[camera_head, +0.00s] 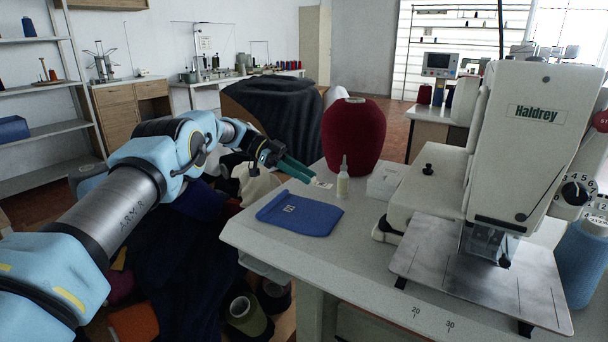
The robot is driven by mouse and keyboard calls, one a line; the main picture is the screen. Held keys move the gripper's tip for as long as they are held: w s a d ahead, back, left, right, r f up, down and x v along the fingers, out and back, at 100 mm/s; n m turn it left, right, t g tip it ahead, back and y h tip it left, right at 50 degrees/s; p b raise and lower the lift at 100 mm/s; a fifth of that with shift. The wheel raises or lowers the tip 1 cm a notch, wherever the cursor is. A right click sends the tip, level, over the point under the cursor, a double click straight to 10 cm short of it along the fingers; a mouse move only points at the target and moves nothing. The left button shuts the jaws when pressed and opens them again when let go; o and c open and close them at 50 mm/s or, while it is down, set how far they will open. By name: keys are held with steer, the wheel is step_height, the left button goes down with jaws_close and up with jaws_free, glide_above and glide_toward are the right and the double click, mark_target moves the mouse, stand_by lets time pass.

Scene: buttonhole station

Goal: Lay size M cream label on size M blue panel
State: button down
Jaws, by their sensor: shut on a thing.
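The blue panel (302,217) lies flat near the left front edge of the white table. A small pale tag (289,209) with a dark mark too small to read shows on it. My gripper (312,178), with green fingers, is over the table's left part, behind the panel in the picture. It is shut on a small cream label (323,184), which shows at the fingertips and looks apart from the panel. The label's print is too small to read, and I cannot tell how high it is above the table.
A small bottle (343,184) stands just right of my fingertips. A red thread cone (355,140) stands behind it, and a white box (385,182) to its right. The Haldrey machine (525,140) fills the table's right side. Bare tabletop (350,240) lies right of the panel.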

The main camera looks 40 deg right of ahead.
mark_target(302, 203)
steer(key=shift+f, duration=0.2)
steer(key=shift+f+b, duration=1.8)
steer(key=shift+f, duration=1.3)
steer(key=shift+w+b, duration=0.15)
steer(key=shift+b, duration=0.2)
steer(key=shift+f+b, duration=0.2)
steer(key=shift+b, duration=0.1)
steer(key=c, duration=0.5)
jaws_free()
steer(key=shift+r, duration=0.1)
